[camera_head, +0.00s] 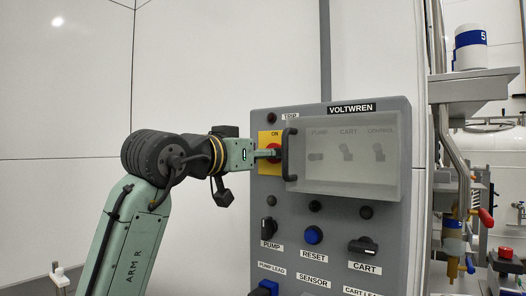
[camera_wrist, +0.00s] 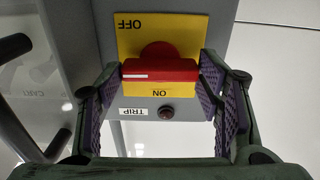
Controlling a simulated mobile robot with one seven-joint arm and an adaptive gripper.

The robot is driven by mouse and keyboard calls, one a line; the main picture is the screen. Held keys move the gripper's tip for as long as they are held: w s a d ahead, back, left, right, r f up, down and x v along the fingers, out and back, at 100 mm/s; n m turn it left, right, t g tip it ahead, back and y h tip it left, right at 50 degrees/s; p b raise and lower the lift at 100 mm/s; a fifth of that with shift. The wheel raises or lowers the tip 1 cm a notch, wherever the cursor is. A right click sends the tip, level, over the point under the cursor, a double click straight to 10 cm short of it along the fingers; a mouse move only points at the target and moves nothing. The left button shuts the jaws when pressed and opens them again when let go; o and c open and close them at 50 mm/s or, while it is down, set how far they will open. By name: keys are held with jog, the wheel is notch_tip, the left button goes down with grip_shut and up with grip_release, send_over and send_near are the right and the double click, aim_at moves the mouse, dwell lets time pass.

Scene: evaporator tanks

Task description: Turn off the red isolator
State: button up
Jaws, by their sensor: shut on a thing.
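The red isolator (camera_head: 274,158) is a rotary handle on a yellow plate on the grey panel. In the upside-down wrist view, the red handle (camera_wrist: 160,70) lies crosswise between the OFF label (camera_wrist: 127,23) and the ON label (camera_wrist: 160,94). A white line marks the left part of its face. My gripper (camera_head: 266,153) reaches the handle from the left in the head view. In the wrist view my gripper (camera_wrist: 161,78) has one purple-padded finger at each end of the handle and is shut on it. In the head view, the fingers partly hide the handle.
A clear cover (camera_head: 350,178) with a dark vertical handle (camera_head: 289,155) stands close to the right of the isolator. A dark TRIP lamp (camera_head: 272,118) sits above. PUMP knob (camera_head: 268,229), RESET button (camera_head: 313,235) and CART knob (camera_head: 363,246) lie below. Left of the panel is open.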

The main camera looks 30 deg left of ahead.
jog(key=shift+d+m, duration=0.15)
jog(key=shift+m, duration=0.15)
jog(key=o, duration=0.9)
jog(key=shift+s, duration=0.1)
jog(key=s, duration=0.4)
jog(key=s+a, duration=0.1)
jog(key=s, duration=0.7)
jog(key=shift+a, duration=0.15)
jog(key=shift+w, duration=0.1)
